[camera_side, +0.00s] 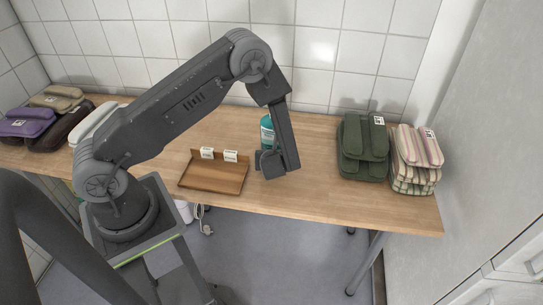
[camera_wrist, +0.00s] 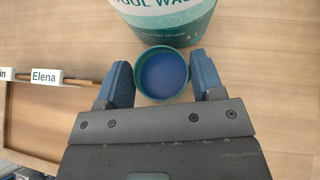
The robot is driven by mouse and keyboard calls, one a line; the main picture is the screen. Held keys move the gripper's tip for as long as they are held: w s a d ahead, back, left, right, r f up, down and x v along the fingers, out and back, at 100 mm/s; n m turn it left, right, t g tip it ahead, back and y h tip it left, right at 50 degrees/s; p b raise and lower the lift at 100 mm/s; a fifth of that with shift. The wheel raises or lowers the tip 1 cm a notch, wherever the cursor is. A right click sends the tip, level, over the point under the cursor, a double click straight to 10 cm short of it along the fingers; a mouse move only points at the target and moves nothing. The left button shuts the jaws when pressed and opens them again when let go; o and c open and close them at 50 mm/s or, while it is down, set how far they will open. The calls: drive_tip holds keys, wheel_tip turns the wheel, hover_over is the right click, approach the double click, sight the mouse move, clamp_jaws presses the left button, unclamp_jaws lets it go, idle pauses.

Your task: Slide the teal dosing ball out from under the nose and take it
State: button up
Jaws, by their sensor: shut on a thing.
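The teal dosing ball (camera_wrist: 165,76) shows in the wrist view as a round, open cup with a blue inside. It sits between the two blue-grey fingers of my gripper (camera_wrist: 162,82), which is shut on it. The teal wool-wash bottle (camera_wrist: 168,22) stands just beyond the ball, very close to it; I cannot tell whether they touch. In the side view my gripper (camera_side: 268,166) is low over the table, in front of the bottle (camera_side: 267,130), which the arm partly covers. The ball is hidden there.
A wooden tray (camera_side: 213,186) with two white name cards lies left of my gripper; one card (camera_wrist: 46,76) reads "Elena". Green folded bundles (camera_side: 362,150) and striped ones (camera_side: 416,160) stand at the right. Purple, brown and tan bundles (camera_side: 50,115) lie far left. The tabletop (camera_side: 318,170) right of my gripper is clear.

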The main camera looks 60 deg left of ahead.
drive_tip(key=shift+s+d, duration=3)
drive_tip(key=shift+d, duration=0.05)
drive_tip(key=o, duration=1)
drive_tip(key=v, duration=1.3)
drive_tip(key=shift+s+d+r, duration=0.15)
drive_tip(key=shift+d+r, duration=0.05)
drive_tip(key=shift+d, duration=0.1)
